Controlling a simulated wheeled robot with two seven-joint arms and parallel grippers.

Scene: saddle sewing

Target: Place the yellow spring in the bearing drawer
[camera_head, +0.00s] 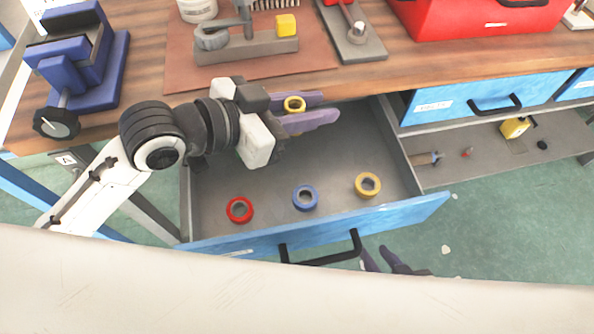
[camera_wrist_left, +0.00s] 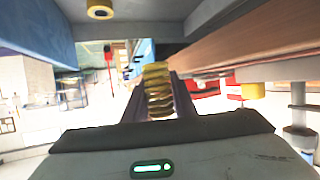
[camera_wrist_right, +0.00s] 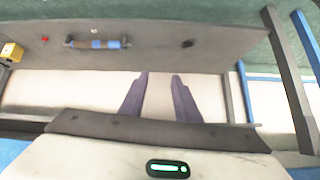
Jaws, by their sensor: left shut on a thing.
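The yellow spring (camera_head: 294,104) is held between the purple fingers of my left gripper (camera_head: 318,108), over the back part of the open drawer. In the left wrist view the coiled spring (camera_wrist_left: 158,90) sits between the fingers (camera_wrist_left: 158,102). The drawer (camera_head: 270,178) is a grey tray with a blue front, pulled out below the bench. A red ring (camera_head: 239,210), a blue ring (camera_head: 305,198) and a yellow ring (camera_head: 368,185) lie in it near the front. My right gripper (camera_wrist_right: 157,80) is open and empty; its fingertips (camera_head: 385,262) show beyond the drawer front.
The wooden bench edge (camera_head: 370,75) overhangs the drawer's back. A blue vise (camera_head: 80,70), a grey fixture with a yellow block (camera_head: 287,25) and a red toolbox (camera_head: 470,18) stand on the bench. A closed blue drawer (camera_head: 480,98) is to the right, above a grey shelf (camera_head: 470,150) with small items.

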